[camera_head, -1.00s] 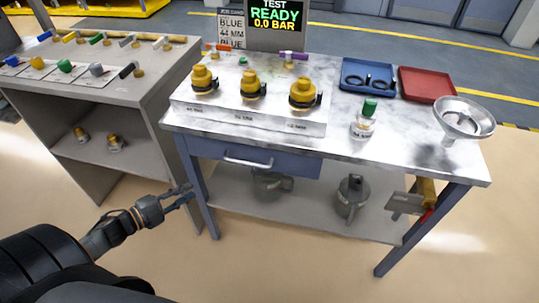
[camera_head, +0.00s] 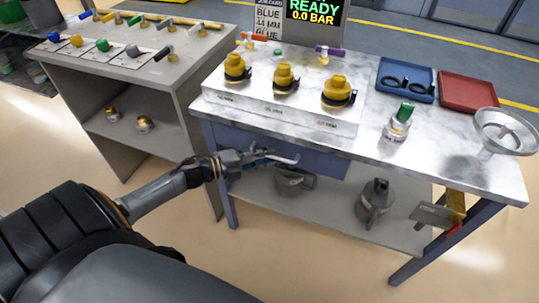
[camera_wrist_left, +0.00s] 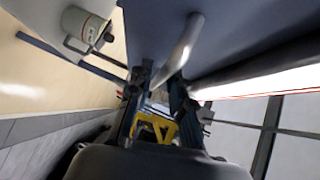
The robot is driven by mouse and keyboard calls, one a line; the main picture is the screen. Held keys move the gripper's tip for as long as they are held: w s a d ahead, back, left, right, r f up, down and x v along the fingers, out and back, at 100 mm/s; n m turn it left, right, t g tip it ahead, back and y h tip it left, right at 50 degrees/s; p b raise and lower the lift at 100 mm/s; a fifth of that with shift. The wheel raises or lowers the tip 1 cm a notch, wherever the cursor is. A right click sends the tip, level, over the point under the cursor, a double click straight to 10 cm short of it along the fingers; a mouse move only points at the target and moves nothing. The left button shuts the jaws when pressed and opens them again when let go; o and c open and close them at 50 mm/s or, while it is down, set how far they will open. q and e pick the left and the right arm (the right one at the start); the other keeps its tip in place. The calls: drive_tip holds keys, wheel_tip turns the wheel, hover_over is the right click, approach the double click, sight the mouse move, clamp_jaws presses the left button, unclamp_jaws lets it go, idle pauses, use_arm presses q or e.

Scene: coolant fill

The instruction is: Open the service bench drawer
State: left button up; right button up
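The service bench (camera_head: 440,165) has a marbled top and a blue-grey drawer (camera_head: 325,161) under its left half. The drawer looks shut, flush under the top. Its pale bar handle (camera_head: 283,160) is partly covered by my left gripper (camera_head: 264,157). In the left wrist view, the handle (camera_wrist_left: 182,45) runs down from the drawer front (camera_wrist_left: 150,25) towards the gap between the fingers of my left gripper (camera_wrist_left: 160,85). Those fingers are apart, one on each side of the handle's near end; I cannot tell if they touch it. My right gripper is not in view.
A lower shelf holds grey cans (camera_head: 375,203). The bench top carries yellow-capped fittings (camera_head: 285,80), a green-capped bottle (camera_head: 398,122), a blue tray (camera_head: 405,97), a red tray (camera_head: 467,105) and a funnel (camera_head: 505,130). A grey side cabinet (camera_head: 190,85) stands left.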

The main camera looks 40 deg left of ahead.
use_arm(q)
drive_tip(key=shift+w+d+f, duration=0.1)
drive_tip(key=shift+w+d, duration=0.25)
drive_tip(key=shift+w, duration=0.2)
clamp_jaws()
